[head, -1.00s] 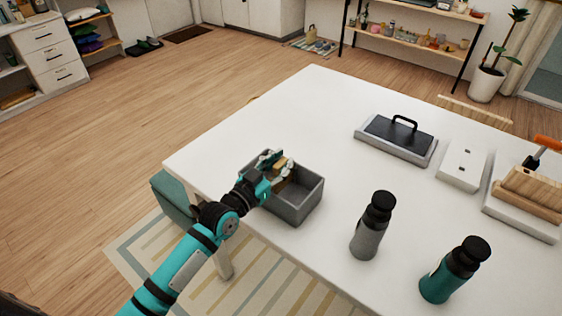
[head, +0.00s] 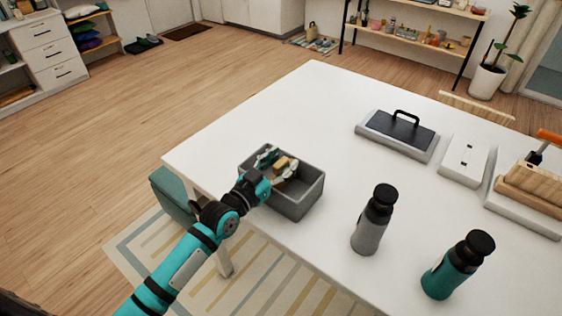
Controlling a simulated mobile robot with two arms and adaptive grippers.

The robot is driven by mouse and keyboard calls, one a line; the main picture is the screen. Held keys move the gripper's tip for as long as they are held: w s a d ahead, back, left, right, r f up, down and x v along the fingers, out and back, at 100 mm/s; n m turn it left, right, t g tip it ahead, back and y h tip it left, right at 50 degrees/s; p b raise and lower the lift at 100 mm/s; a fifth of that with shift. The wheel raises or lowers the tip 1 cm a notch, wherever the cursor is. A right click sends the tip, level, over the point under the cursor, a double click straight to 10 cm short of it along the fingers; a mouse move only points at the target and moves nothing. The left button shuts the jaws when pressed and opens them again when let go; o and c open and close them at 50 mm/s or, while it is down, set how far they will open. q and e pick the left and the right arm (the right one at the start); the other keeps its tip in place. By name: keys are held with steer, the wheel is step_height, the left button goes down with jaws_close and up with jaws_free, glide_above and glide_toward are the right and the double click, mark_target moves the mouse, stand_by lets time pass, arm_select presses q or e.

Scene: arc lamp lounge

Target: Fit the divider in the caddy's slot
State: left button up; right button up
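The caddy is a grey open-topped box (head: 297,205) near the table's left edge. The divider looks like a small tan piece (head: 282,163) inside it, mostly hidden by my gripper. I cannot tell whether the divider is seated in the slot. My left gripper (head: 277,165) reaches over the caddy's left wall. Its fingers are spread apart, with the tan piece between or just beyond them, and it looks open. My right gripper is not in view.
On the white table (head: 290,105) stand a grey bottle (head: 368,232) and a teal bottle (head: 445,275), right of the caddy. Farther right are a dark-topped tray with a handle (head: 398,130), a white box (head: 464,160) and a wooden brush-like item (head: 535,182). The table behind the caddy is clear.

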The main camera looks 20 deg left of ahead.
arm_select(q)
steer(key=v, duration=1.2)
stand_by(0.5)
